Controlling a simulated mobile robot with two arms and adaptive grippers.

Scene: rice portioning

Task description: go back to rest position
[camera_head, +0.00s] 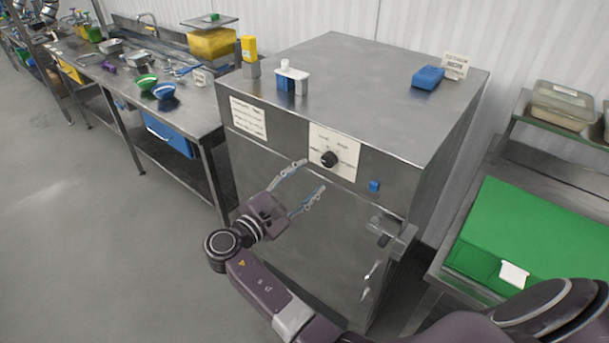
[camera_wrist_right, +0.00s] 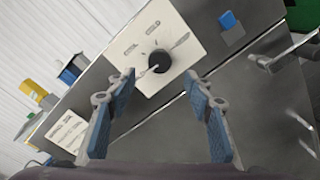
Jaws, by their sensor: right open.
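My right gripper (camera_head: 312,176) is open and empty in front of the steel cabinet (camera_head: 350,62), just below its control panel (camera_head: 345,142). A round black knob (camera_head: 329,159) sits on that panel. In the right wrist view the two spread fingers frame the knob (camera_wrist_right: 159,61) from below, with nothing between them. I cannot tell whether a fingertip touches the panel. My right arm reaches in from the lower right of the head view. My left gripper is not in view.
The cabinet has a blue button (camera_head: 374,186) and a door latch (camera_head: 384,231). A blue block (camera_head: 428,77) lies on top. A long steel counter (camera_head: 196,112) with bowls runs along the left. The floor (camera_head: 70,230) at left is clear.

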